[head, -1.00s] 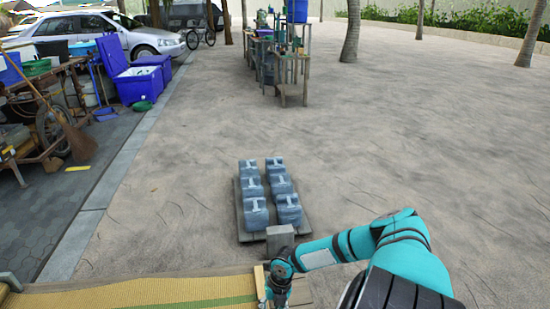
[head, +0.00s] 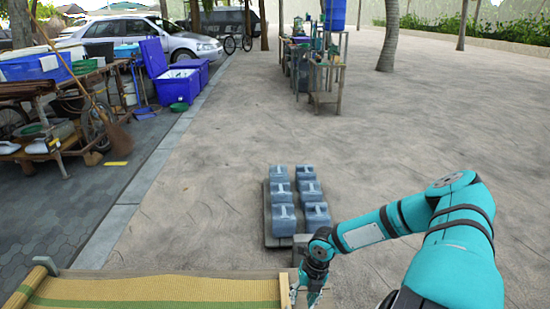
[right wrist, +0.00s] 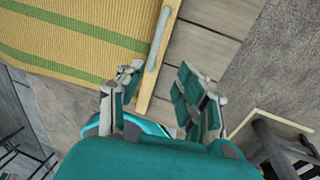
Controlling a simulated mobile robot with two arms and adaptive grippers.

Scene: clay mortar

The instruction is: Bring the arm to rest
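My right arm comes in from the right in the head view, bent at the elbow. Its gripper (head: 308,291) points down beside the right edge of the yellow woven mat (head: 150,291). In the right wrist view the two fingers of the gripper (right wrist: 158,92) stand apart with nothing between them. A pale grey bar (right wrist: 157,40) lies along the wooden edge of the mat, beyond the fingertips. My left gripper is not in either view.
Blue-grey containers (head: 281,200) stand in two rows on a low pallet (head: 278,241) ahead. A cart (head: 45,95) and blue cooler boxes (head: 180,86) are at the left. A wooden stand (head: 322,98) is farther back. Paved ground at the right is open.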

